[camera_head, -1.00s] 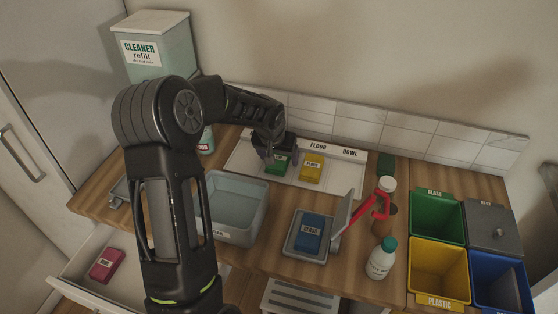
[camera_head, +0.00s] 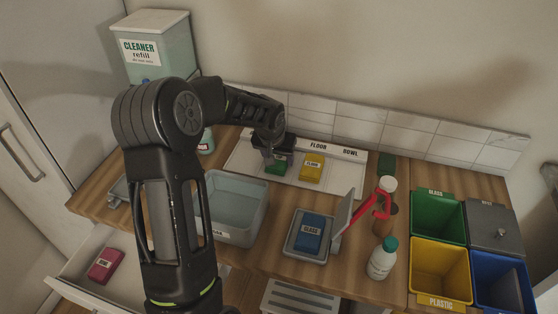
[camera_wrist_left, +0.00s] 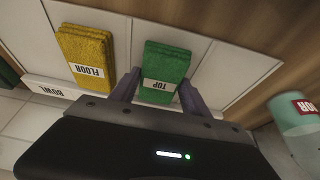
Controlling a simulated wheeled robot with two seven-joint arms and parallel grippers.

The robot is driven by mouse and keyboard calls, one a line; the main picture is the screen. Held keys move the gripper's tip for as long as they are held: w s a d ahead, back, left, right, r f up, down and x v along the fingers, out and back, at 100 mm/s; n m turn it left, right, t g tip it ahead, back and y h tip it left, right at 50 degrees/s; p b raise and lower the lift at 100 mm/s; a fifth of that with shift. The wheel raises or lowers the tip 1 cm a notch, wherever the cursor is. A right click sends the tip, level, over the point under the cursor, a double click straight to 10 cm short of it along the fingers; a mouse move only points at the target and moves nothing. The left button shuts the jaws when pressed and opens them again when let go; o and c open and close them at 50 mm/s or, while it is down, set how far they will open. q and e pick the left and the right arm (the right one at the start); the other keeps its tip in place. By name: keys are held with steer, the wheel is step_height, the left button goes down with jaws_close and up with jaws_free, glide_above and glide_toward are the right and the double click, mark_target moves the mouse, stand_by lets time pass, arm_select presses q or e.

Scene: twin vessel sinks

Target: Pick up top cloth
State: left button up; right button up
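The top cloth is a green folded cloth (camera_head: 275,168) in the white tray (camera_head: 240,166) at the back of the counter. In the left wrist view the green cloth (camera_wrist_left: 168,58) shows its TOP label. In the left wrist view the two fingers of my left gripper (camera_wrist_left: 160,78) are apart, one on each side of the labelled end of the cloth. I cannot tell whether they touch it. My right gripper is not in view.
A yellow FLOOR cloth (camera_head: 312,168) lies beside the green one in the tray. A grey-blue basin (camera_head: 238,235) stands in front. A blue GLASS cloth (camera_head: 311,232), a white bottle (camera_head: 382,260) and colored bins (camera_head: 438,218) are to the right.

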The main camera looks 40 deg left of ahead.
mark_target(279, 159)
arm_select(q)
steer(key=c, duration=0.8)
steer(key=shift+r+p, duration=0.45)
steer(key=shift+p, duration=0.15)
steer(key=shift+r+b, duration=0.35)
steer(key=shift+b, duration=0.05)
step_height(279, 159, up, 9)
steer(key=b, duration=0.1)
